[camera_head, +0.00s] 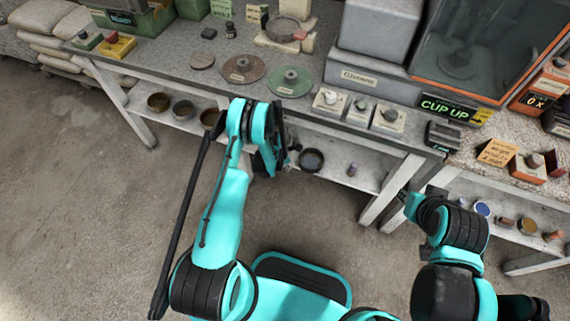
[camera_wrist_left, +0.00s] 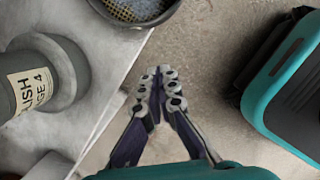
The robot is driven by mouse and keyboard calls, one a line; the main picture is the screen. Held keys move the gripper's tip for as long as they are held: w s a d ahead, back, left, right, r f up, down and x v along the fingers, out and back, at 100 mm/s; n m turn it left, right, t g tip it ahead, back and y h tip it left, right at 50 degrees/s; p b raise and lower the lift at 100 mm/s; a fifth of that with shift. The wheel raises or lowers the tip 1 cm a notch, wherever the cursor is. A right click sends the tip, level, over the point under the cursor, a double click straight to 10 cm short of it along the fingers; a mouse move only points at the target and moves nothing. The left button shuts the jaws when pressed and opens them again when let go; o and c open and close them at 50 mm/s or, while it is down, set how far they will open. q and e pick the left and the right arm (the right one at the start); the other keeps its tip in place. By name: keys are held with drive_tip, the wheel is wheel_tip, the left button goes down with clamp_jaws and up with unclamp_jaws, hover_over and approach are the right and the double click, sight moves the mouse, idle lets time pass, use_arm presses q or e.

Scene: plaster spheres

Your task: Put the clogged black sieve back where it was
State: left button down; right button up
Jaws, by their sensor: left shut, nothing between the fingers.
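The black sieve (camera_head: 311,160) is a round dark pan on the lower shelf under the bench in the head view. In the left wrist view the black sieve (camera_wrist_left: 138,10) shows at the top edge, cut off by the frame, with a mesh holding yellowish specks; its rim reaches the shelf edge. My left gripper (camera_head: 285,160) is beside the sieve in the head view, partly hidden by my arm. In the left wrist view my left gripper (camera_wrist_left: 158,82) is shut and empty, apart from the sieve. My right gripper (camera_head: 406,196) is near the bench leg; its fingers are unclear.
A grey labelled cylinder (camera_wrist_left: 45,75) stands on the shelf in the left wrist view. Several dark bowls (camera_head: 183,109) sit on the shelf at left. The bench (camera_head: 190,60) carries discs and small boxes. A bench leg (camera_head: 392,190) stands right of the sieve. Open floor lies in front.

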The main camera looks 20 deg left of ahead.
sight(305, 165)
use_arm(q)
drive_tip(key=shift+w+d+f+b, duration=0.35)
drive_tip(key=shift+w+d+f, duration=0.05)
drive_tip(key=shift+w+d, duration=0.2)
drive_tip(key=shift+w+d+f+b, duration=0.4)
drive_tip(key=shift+w+d, duration=0.1)
drive_tip(key=shift+d, duration=0.1)
drive_tip(key=shift+w+d+r, duration=0.15)
drive_tip(key=shift+w+d, duration=0.2)
drive_tip(key=shift+w, duration=0.05)
drive_tip(key=shift+w+d, duration=1.3)
drive_tip(key=shift+d, duration=0.15)
